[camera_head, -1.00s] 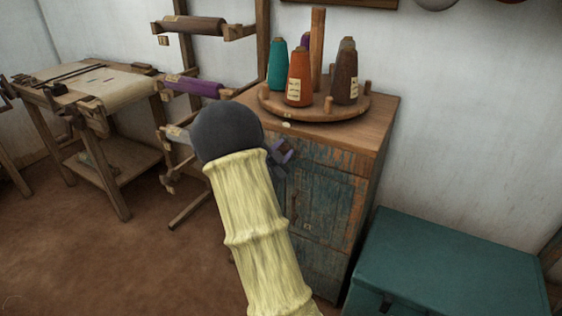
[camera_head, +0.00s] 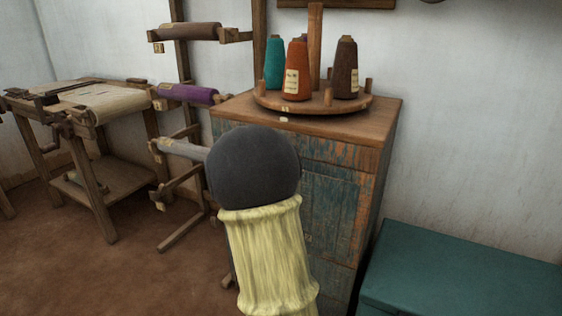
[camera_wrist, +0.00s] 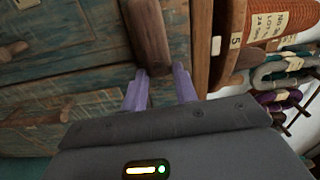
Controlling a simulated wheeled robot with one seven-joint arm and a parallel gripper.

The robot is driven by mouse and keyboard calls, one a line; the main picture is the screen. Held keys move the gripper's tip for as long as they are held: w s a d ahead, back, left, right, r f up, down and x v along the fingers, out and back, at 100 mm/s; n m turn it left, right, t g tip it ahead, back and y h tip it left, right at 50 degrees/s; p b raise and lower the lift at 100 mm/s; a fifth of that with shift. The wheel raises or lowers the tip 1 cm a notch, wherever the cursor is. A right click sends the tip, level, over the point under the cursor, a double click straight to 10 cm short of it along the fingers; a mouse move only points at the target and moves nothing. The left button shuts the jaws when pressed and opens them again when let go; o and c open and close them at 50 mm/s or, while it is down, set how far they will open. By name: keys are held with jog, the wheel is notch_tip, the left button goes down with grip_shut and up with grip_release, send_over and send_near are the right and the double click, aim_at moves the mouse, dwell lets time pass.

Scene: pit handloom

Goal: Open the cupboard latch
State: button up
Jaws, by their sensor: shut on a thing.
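The cupboard (camera_head: 335,205) has a worn blue-green front and a brown wooden top in the head view. My arm covers the left part of its front there and hides my gripper. In the wrist view, which is rolled sideways, the cupboard front (camera_wrist: 85,58) fills the upper left. A brown wooden bar, apparently the latch (camera_wrist: 150,35), stands out near the cupboard's edge. My gripper (camera_wrist: 161,85) has its purple fingers on either side of the bar's near end and is shut on it. The exact finger contact is partly hidden.
A round rack (camera_head: 275,105) with several thread cones stands on the cupboard. A teal chest (camera_head: 460,270) is close on the right. A yarn stand (camera_head: 182,95) and a loom table (camera_head: 110,95) stand left. Wooden knobs (camera_wrist: 60,112) show in the wrist view.

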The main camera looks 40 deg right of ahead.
jog(key=shift+f+m, duration=0.15)
jog(key=shift+m, duration=0.15)
jog(key=o, duration=1)
jog(key=shift+a, duration=0.1)
jog(key=p+v, duration=0.3)
jog(key=v, duration=1.4)
jog(key=shift+s+a, duration=0.1)
jog(key=shift+s, duration=0.05)
